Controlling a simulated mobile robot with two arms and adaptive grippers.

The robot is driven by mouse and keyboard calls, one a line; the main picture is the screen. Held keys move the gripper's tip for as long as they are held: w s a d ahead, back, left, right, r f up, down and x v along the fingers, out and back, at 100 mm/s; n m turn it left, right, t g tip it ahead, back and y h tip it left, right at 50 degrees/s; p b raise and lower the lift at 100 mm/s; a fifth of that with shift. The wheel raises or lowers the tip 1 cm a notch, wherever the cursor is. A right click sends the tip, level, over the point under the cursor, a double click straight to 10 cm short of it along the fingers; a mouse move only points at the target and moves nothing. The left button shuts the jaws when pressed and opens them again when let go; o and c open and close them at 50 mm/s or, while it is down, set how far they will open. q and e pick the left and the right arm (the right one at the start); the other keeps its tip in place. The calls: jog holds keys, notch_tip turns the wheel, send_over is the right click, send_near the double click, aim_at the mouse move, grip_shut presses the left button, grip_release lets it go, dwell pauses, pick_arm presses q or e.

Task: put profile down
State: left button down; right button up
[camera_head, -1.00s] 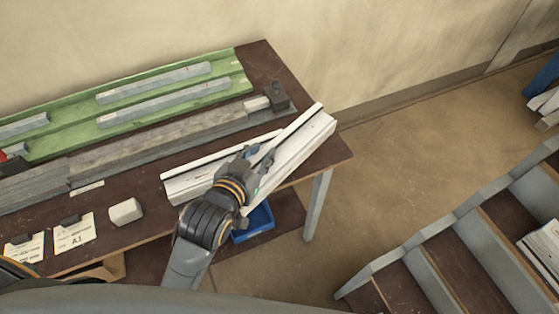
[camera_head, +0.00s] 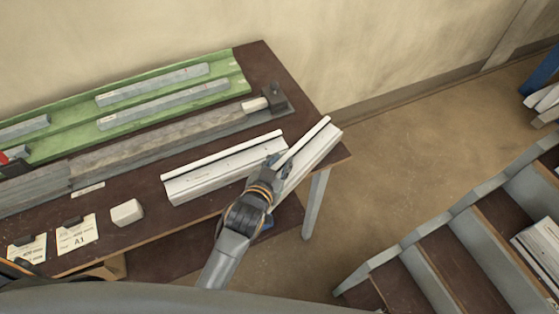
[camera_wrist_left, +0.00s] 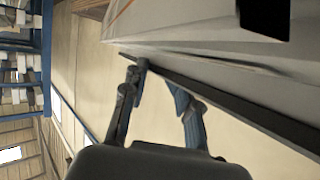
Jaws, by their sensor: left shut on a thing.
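My left gripper (camera_head: 277,166) is shut on a white profile (camera_head: 312,156) near the bench's right end. The held profile slants up to the right, and its far end reaches the right edge of the bench (camera_head: 259,60). I cannot tell whether it touches the bench top. In the left wrist view the gripper's fingers (camera_wrist_left: 160,82) are at the edge of the pale profile (camera_wrist_left: 215,45). A second white profile (camera_head: 215,175) lies on the bench just left of the gripper. My right gripper is not in view.
A grey clamp rail (camera_head: 170,138) and a green tray (camera_head: 70,112) with grey bars lie behind. A white block (camera_head: 127,212) and labelled cards (camera_head: 77,234) are at the front left. A stepped rack (camera_head: 440,262) stands at the right, with free floor between.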

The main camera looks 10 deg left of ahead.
pick_arm(q)
jog(key=shift+r, duration=0.1)
jog(key=c, duration=1.5)
grip_release()
jog(key=shift+f, duration=0.2)
jog(key=o, duration=0.5)
jog(key=shift+r, duration=0.1)
